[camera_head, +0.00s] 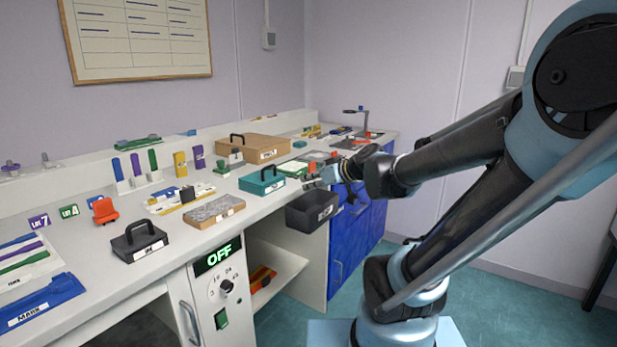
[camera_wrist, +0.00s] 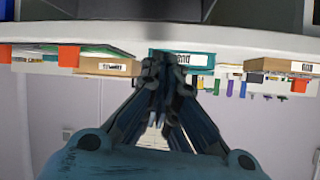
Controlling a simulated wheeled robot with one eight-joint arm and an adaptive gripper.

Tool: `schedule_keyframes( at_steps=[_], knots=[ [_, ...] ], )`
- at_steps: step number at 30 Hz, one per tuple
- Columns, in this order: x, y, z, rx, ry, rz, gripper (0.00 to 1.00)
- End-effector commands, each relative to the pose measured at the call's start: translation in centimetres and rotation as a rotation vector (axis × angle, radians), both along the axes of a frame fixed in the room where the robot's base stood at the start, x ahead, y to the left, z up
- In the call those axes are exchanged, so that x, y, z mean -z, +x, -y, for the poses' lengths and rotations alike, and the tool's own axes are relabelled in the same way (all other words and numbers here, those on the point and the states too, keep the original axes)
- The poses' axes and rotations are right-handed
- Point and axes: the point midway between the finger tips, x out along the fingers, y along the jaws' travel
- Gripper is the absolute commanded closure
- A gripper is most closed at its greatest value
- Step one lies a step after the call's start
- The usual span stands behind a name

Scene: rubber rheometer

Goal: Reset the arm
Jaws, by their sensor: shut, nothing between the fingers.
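My arm reaches in from the right in the head view, over the floor in front of the bench. My gripper (camera_head: 318,180) is at the bench's front edge, above a dark open bin (camera_head: 312,211) and to the right of a teal box with a handle (camera_head: 262,181). In the wrist view my gripper (camera_wrist: 168,65) shows with its fingers together and nothing held. That view appears upside down, with the teal labelled box (camera_wrist: 200,58) just beyond the fingertips. I cannot tell whether the fingers touch anything.
The white bench (camera_head: 170,262) carries a black handled box (camera_head: 140,241), a grey-topped box (camera_head: 214,211), a cardboard box (camera_head: 258,148) and several coloured blocks. A panel below reads OFF (camera_head: 217,256). A sink tap (camera_head: 362,113) stands at the far end.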

Motion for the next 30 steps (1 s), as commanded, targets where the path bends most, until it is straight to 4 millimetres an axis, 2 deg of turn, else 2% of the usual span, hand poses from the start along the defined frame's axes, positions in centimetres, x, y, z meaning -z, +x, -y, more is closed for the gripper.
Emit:
schedule_keyframes(
  at_steps=[7, 15, 24, 30],
  knots=[
    [2.7, -0.4, 7.6, 0.262, -0.152, -0.224, 1.00],
    [3.4, -1.4, 14.4, 0.521, -0.248, -0.348, 1.00],
    [2.9, -2.8, 20.0, 0.747, -0.310, -0.404, 1.00],
    [6.8, -7.3, 19.7, 0.713, -0.360, -0.525, 1.00]
  ],
)
